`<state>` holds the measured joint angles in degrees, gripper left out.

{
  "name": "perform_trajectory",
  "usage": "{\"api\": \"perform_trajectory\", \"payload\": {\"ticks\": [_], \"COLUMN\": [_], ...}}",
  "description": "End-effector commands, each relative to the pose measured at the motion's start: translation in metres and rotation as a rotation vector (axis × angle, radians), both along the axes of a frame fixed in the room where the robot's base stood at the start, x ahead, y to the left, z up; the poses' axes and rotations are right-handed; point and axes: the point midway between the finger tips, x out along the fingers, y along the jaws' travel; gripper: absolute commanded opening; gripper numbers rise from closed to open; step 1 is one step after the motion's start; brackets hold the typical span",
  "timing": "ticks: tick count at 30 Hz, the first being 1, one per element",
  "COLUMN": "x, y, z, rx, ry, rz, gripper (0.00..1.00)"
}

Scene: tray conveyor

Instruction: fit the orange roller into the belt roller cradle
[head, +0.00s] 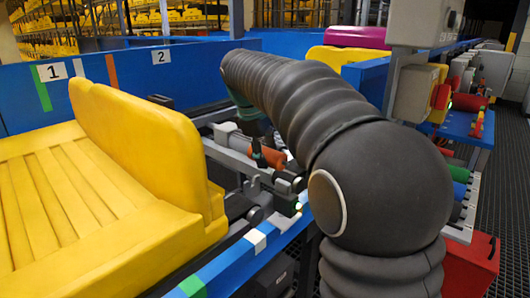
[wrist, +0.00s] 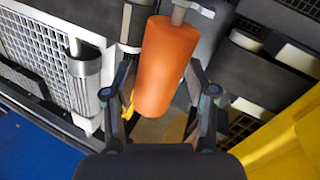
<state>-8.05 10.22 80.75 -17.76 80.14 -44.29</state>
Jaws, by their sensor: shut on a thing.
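The orange roller (wrist: 165,65) lies between the two fingers of my gripper (wrist: 160,92) in the wrist view, and the gripper is shut on it. Its metal axle end shows at the top, close to a light grey bracket (wrist: 196,8); I cannot tell whether they touch. In the head view the orange roller (head: 273,157) shows beside a dark finger of my gripper (head: 258,152), over the grey metal conveyor frame (head: 238,160). That frame appears to hold the cradle, but its seats are partly hidden by my arm and the roller. I cannot tell whether the roller is seated.
A large yellow tray (head: 140,150) stands on the conveyor at the left. A blue side wall (head: 110,75) runs behind it. Coloured rollers (head: 460,174) lie in a rack at the right, above a red box (head: 470,265). A grey roller (wrist: 86,68) sits at left in the wrist view.

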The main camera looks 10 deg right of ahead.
Motion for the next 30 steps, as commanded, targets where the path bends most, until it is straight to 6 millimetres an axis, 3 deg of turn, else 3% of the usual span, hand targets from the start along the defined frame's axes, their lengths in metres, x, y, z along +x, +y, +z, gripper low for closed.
{"api": "perform_trajectory", "payload": {"ticks": [8,24,30], "x": [0.000,0.000,0.000], "y": [0.000,0.000,0.000], "z": [-0.010,-0.052,-0.057], "rx": [0.002,0.002,0.001], "ry": [-0.004,-0.004,-0.005], "rz": [-0.012,-0.012,-0.012], "gripper": [0.00,0.00,0.00]}}
